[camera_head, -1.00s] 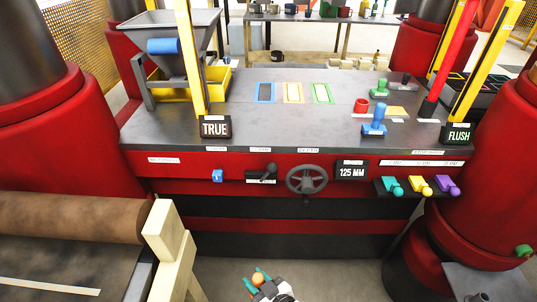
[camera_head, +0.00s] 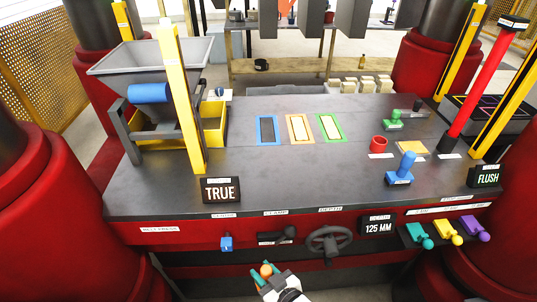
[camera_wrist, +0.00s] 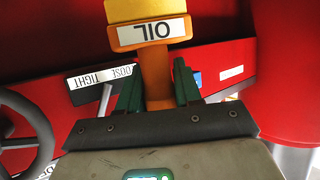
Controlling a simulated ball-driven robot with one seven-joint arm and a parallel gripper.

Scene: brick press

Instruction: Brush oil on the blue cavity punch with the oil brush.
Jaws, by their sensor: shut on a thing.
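My gripper (camera_head: 266,273) is at the bottom of the head view, in front of the press. Its teal fingers are shut on the orange oil brush (camera_head: 266,269), of which only a small rounded part shows there. In the wrist view the oil brush (camera_wrist: 156,72) stands between the fingers, with an upside-down OIL label and a yellow upper part cut by the frame edge. The blue-framed cavity (camera_head: 267,130) lies in the press bed. Grey blocks (camera_head: 351,25) hang at the top of the head view; I cannot tell which is the blue cavity's punch.
A blue stamp-like piece (camera_head: 401,170), a red cup (camera_head: 377,144) and a green piece (camera_head: 393,123) stand on the right of the bed. Left is a hopper (camera_head: 150,58) with a yellow post (camera_head: 180,100). A handwheel (camera_head: 329,242) and coloured levers (camera_head: 447,233) project in front.

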